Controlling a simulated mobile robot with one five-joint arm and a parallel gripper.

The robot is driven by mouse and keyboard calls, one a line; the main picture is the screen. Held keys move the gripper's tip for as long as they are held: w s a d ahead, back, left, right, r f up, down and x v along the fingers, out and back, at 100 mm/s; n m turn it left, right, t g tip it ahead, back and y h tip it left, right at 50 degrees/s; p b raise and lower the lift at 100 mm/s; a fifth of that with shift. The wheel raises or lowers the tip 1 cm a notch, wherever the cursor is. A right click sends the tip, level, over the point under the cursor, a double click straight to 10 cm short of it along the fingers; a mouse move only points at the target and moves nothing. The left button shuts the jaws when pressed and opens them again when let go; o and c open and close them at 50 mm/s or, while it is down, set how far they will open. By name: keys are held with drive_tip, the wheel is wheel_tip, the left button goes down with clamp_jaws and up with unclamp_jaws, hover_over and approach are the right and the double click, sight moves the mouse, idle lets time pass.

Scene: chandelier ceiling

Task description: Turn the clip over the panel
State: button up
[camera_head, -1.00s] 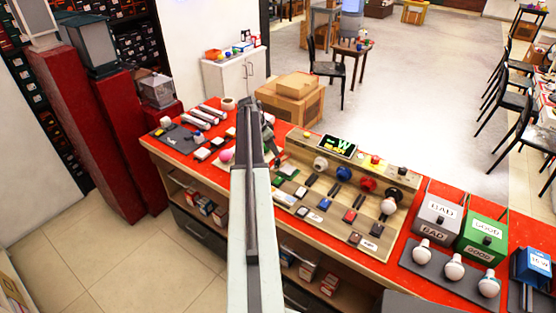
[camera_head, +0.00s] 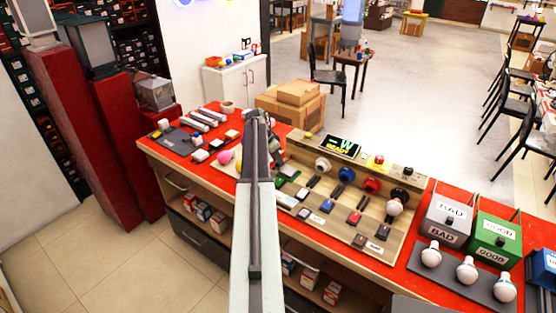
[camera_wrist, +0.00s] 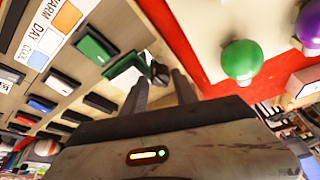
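The wooden panel (camera_head: 340,232) stands on the red counter with bulb sockets along its back and rows of slots and coloured switches. It fills the left of the wrist view (camera_wrist: 112,20). A small dark piece (camera_wrist: 158,72), perhaps the clip, sits at the panel's edge by a green block (camera_wrist: 123,65). My gripper (camera_wrist: 160,78) has its fingers apart, with the dark piece between or just beyond the tips; I cannot tell whether they touch it. In the head view, my arm hides most of the gripper (camera_head: 275,150), at the panel's left end.
A display (camera_head: 340,146) tops the panel. Grey (camera_head: 446,222) and green (camera_head: 494,240) boxes and several bulbs (camera_head: 466,268) stand right. Cardboard boxes (camera_head: 290,104) stand behind the counter.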

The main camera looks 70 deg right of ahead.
clamp_jaws()
drive_tip(key=shift+s+d, duration=0.1)
drive_tip(key=shift+d, duration=0.15)
drive_tip(key=shift+a, duration=0.2)
drive_tip(key=shift+a+f+n, duration=0.1)
drive_tip(key=shift+a+n, duration=0.1)
drive_tip(key=shift+n, duration=0.6)
drive_tip(key=n+t, duration=0.1)
drive_tip(key=n, duration=0.2)
drive_tip(key=n+t, duration=0.1)
drive_tip(key=n, duration=0.2)
drive_tip(key=shift+s+t+h, duration=0.15)
drive_tip(key=shift+t+h, duration=0.25)
drive_tip(key=n+t, duration=0.1)
drive_tip(key=n, duration=0.1)
drive_tip(key=n+t, duration=0.1)
drive_tip(key=n, duration=0.2)
drive_tip(key=shift+s+d+n+y, duration=0.1)
drive_tip(key=shift+s+n+y, duration=0.05)
drive_tip(key=shift+n+y, duration=0.15)
drive_tip(key=shift+s+d+n+t+y, duration=0.1)
drive_tip(key=shift+n+t+y, duration=0.2)
drive_tip(key=shift+n, duration=0.85)
drive_tip(key=shift+s+n+t+y, duration=0.1)
drive_tip(key=shift+n+t+y, duration=0.15)
drive_tip(key=shift+n, duration=0.9)
